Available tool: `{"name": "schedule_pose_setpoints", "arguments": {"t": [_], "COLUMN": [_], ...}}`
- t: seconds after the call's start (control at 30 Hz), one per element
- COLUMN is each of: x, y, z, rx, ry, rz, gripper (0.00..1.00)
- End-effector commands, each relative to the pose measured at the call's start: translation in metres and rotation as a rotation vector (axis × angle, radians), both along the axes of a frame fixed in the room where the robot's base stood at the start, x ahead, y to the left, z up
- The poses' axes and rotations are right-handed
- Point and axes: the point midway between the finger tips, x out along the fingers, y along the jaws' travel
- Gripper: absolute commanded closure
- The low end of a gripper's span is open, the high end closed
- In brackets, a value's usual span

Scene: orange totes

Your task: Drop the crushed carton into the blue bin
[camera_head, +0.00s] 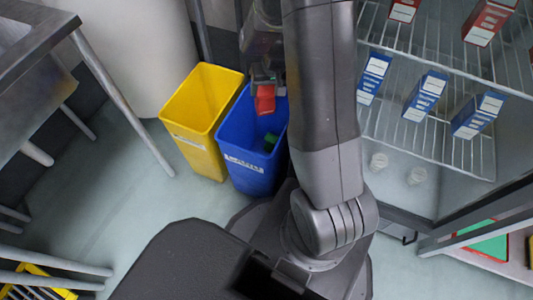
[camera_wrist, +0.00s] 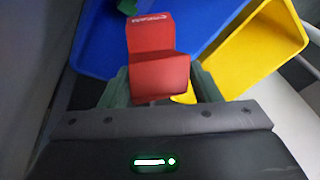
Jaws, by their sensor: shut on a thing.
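The crushed carton is red with a bent body and white lettering near its far end; it shows in the wrist view (camera_wrist: 158,72) and in the head view (camera_head: 265,100). My gripper (camera_wrist: 160,84) is shut on it, one finger at each side. In the head view my gripper (camera_head: 264,84) points down and holds the carton above the opening of the blue bin (camera_head: 248,172). The blue bin (camera_wrist: 92,50) also shows behind the carton in the wrist view. A small green thing (camera_head: 271,138) is inside the blue bin. My arm hides the bin's right side.
A yellow bin (camera_head: 190,148) stands directly left of the blue bin. A metal table (camera_head: 35,50) is at the far left. At the right, wire shelves (camera_head: 440,145) hold several blue-and-white and red cartons. Floor (camera_head: 110,190) is clear in front of the bins.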

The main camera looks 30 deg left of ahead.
Motion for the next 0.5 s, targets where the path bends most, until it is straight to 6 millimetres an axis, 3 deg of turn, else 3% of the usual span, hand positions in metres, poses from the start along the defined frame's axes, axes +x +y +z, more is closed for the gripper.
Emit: {"name": "schedule_pose_setpoints", "arguments": {"t": [0.5], "x": [0.0], "y": [0.0], "z": [-0.053], "rx": [-0.001], "ry": [0.001], "rz": [0.0], "gripper": [0.76]}}
